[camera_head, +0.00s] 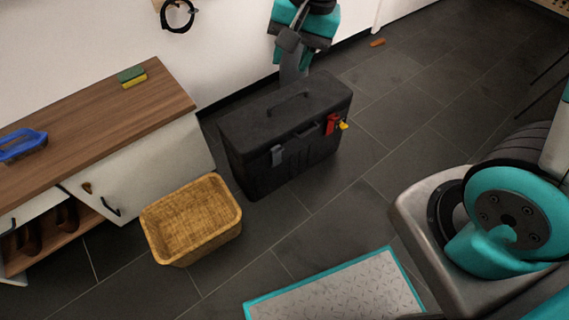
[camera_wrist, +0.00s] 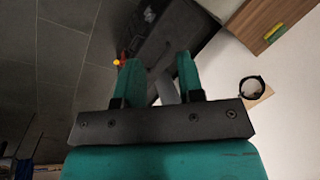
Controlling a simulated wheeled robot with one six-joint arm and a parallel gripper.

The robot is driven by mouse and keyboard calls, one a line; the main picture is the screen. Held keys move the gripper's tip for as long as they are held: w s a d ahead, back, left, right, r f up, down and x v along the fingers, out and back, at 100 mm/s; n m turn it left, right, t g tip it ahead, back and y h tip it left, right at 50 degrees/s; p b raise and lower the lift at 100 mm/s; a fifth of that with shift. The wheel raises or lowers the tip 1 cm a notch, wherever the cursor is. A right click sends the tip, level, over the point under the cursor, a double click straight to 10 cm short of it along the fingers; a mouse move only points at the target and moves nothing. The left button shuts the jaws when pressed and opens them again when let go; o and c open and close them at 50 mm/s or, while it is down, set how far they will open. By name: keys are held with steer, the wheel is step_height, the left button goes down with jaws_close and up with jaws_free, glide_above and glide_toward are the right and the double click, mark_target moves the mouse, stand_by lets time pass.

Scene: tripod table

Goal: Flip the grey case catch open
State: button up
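The black case (camera_head: 262,120) stands on the floor in the head view, its lid down. A grey catch (camera_head: 277,155) sits on the left of its front and looks closed. A red catch (camera_head: 331,123) and a yellow part (camera_head: 344,126) are at the right of the front. My gripper (camera_head: 291,58) is above and behind the case, by the wall. In the wrist view, its teal fingers (camera_wrist: 159,78) are apart. A grey strip shows between them; I cannot tell what it is. The case (camera_wrist: 165,35) and yellow part (camera_wrist: 119,63) show beyond the fingers; the grey catch is not clear there.
A wicker basket (camera_head: 228,222) stands in front of the case at the left. A wood-topped cabinet (camera_head: 100,115) with a blue-handled item (camera_head: 22,146) and sponges (camera_head: 132,77) is at the left. A teal-edged mat (camera_head: 345,290) lies in front.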

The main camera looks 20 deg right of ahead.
mark_target(283, 149)
steer(key=w+d+f+m+b, duration=0.1)
steer(key=w+f+m+b, duration=0.2)
steer(key=f+b, duration=0.4)
steer(key=w+d+f+m+h+b, duration=0.1)
steer(key=w+f+m+b, duration=0.2)
steer(key=f, duration=2)
steer(key=w+d+f+m+h+b, duration=0.1)
steer(key=w+f+m+b, duration=0.2)
steer(key=w+f+b, duration=0.5)
steer(key=shift+d+f+m+t+b, duration=0.1)
steer(key=shift+f+m+t+b, duration=0.1)
steer(key=shift+f+b, duration=1.2)
steer(key=shift+d+f+m+t+b, duration=0.15)
steer(key=shift+f+b, duration=0.45)
steer(key=shift+f, duration=1.45)
jaws_close()
